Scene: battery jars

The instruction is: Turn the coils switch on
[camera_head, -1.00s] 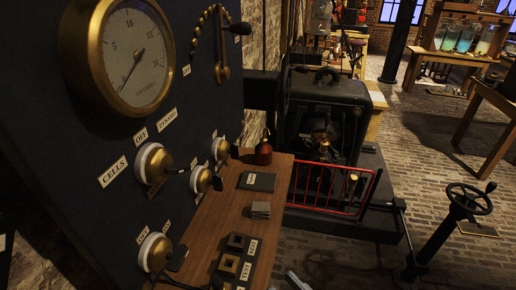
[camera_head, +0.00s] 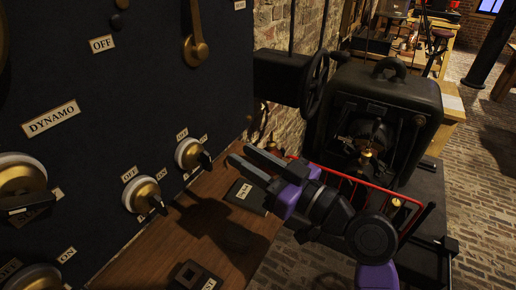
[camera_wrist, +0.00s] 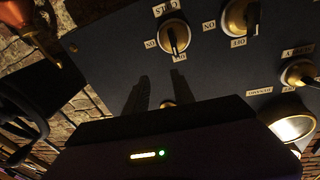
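The coils switch (camera_head: 190,153) is the right-hand brass knob on the dark panel, with a white collar and a black lever. In the wrist view the coils switch (camera_wrist: 173,38) appears upside down near the top, its lever pointing along the small label below it in that picture. I cannot read for certain which setting that is. My gripper (camera_head: 240,155) is to the right of the switch, apart from it, with its fingers directed left toward the panel. The fingers show a gap with nothing between them. In the wrist view my gripper (camera_wrist: 152,90) is below the switch.
A neighbouring switch (camera_head: 142,195) sits left of and below the coils switch. A black machine (camera_head: 380,115) and a red rail (camera_head: 345,178) stand beyond my gripper.

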